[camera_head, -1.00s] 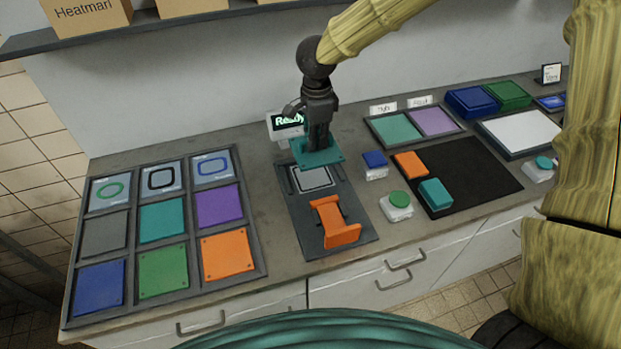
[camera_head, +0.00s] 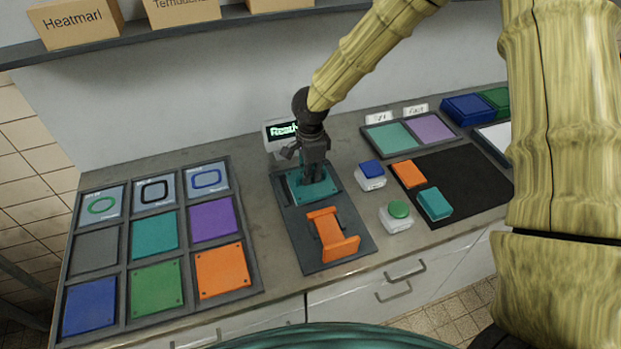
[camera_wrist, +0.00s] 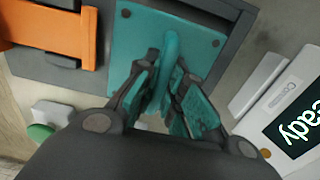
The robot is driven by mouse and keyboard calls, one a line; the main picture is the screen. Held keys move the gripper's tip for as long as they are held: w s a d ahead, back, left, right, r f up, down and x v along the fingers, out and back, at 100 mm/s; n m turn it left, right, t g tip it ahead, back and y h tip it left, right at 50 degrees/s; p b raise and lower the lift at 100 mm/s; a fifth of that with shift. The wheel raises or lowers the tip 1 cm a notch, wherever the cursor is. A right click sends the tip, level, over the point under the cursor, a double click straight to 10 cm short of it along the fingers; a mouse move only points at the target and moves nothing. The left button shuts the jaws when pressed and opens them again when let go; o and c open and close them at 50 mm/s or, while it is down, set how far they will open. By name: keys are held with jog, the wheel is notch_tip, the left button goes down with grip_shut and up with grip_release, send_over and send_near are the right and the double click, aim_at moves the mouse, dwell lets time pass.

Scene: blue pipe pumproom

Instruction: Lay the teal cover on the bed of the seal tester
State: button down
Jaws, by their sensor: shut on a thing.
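The teal cover (camera_head: 329,188) is a flat square plate with corner holes and a raised handle. In the wrist view the cover (camera_wrist: 204,42) fills the upper middle, and my gripper (camera_wrist: 168,95) is shut on its handle. In the head view my gripper (camera_head: 314,178) points down over the cover. The seal tester (camera_head: 351,213) is a dark grey base with an orange clamp (camera_head: 332,237) at its near end. The cover is at the bed, at the far end of the base, and looks level. The bed is hidden under it; I cannot tell whether they touch.
A display (camera_head: 283,132) reading "Ready" stands behind the tester. A tray of coloured plates (camera_head: 252,262) lies left. Blue (camera_head: 371,168) and green (camera_head: 398,210) buttons stand right, beside a black mat (camera_head: 470,180) with orange and teal blocks.

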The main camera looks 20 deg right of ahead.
jog(key=shift+f, duration=1.3)
jog(key=shift+f, duration=0.15)
jog(key=c, duration=1.5)
grip_release()
notch_tip(320, 180, up, 12)
jog(key=shift+r+b, duration=0.15)
jog(key=shift+b, duration=0.7)
